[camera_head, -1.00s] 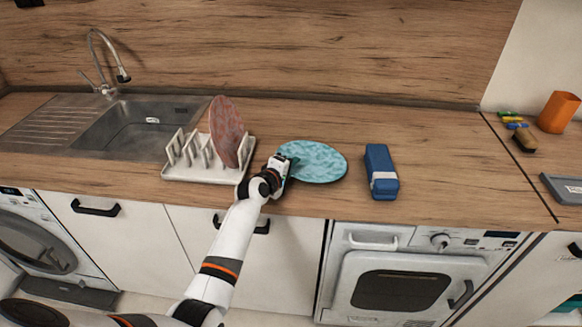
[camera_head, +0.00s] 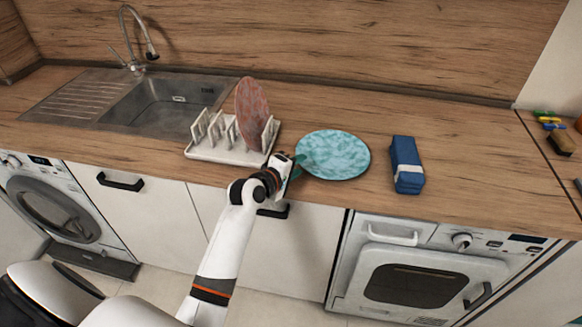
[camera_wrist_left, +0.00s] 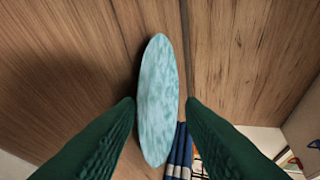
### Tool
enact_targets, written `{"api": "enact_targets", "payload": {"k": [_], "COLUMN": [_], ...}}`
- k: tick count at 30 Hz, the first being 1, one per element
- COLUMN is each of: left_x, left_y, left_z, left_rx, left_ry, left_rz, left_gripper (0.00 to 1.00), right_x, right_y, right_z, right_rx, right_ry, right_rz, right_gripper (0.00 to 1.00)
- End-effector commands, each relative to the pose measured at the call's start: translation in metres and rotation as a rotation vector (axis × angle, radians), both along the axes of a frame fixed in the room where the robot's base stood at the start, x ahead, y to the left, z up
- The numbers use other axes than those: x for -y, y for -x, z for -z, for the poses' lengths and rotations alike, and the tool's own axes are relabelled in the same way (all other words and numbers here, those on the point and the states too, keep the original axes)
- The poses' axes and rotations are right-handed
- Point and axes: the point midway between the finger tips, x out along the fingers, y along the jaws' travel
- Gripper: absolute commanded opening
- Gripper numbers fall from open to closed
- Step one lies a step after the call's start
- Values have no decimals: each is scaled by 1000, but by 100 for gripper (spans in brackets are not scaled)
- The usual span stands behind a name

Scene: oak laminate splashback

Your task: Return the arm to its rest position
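My left gripper (camera_head: 297,167) is at the left edge of a teal mottled plate (camera_head: 336,155) that lies on the oak worktop. In the left wrist view its green fingers (camera_wrist_left: 160,104) are spread apart, with the plate (camera_wrist_left: 157,85) showing in the gap between them. The fingers do not close on it; whether one touches the rim I cannot tell. My right gripper is in neither current view.
Behind the gripper, a white dish rack (camera_head: 226,155) holds an upright reddish plate (camera_head: 251,112). The sink (camera_head: 165,103) and tap (camera_head: 138,35) are at the left. A brown sponge (camera_head: 561,142) lies far right.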

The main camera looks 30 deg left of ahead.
Motion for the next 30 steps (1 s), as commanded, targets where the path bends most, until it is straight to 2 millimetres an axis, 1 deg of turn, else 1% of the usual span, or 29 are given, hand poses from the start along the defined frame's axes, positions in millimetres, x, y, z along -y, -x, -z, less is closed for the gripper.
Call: {"api": "enact_targets", "payload": {"k": [1,4,7,11,14,16,17,19,20,21,24,27,30], "left_x": [-1,-3,-4,-4,-1,6,11,24,31,38,51,58,63], "left_y": [7,17,22,24,29,42,51,81,97,119,170,209,243], "left_z": [-4,-9,-14,-16,-12,-1,6,25,34,46,66,76,82], "left_rx": [4,8,12,15,1,-35,-59,-135,-171,-220,-321,-391,-446], "left_ry": [-1,0,0,-1,-26,-101,-152,-310,-388,-493,-705,-852,-962], "left_rz": [0,-1,-3,-2,12,53,81,177,229,302,471,609,728], "left_gripper": [36,36,36,36,36,36,36,36,36,36,36,36,36], "right_x": [0,0,0,0,0,0,0,0,0,1,1,1,1], "right_y": [0,0,0,0,0,0,0,0,0,0,0,0,0], "right_z": [1,1,1,1,1,1,1,1,1,1,1,1,1], "right_rx": [0,0,0,0,0,0,0,0,0,0,0,0,-1], "right_ry": [0,0,0,0,0,0,0,0,1,1,1,1,2], "right_rz": [0,0,0,0,0,0,0,0,0,0,0,0,0], "right_gripper": [36,36,36,36,36,36,36,36,36,36,36,36,36]}}
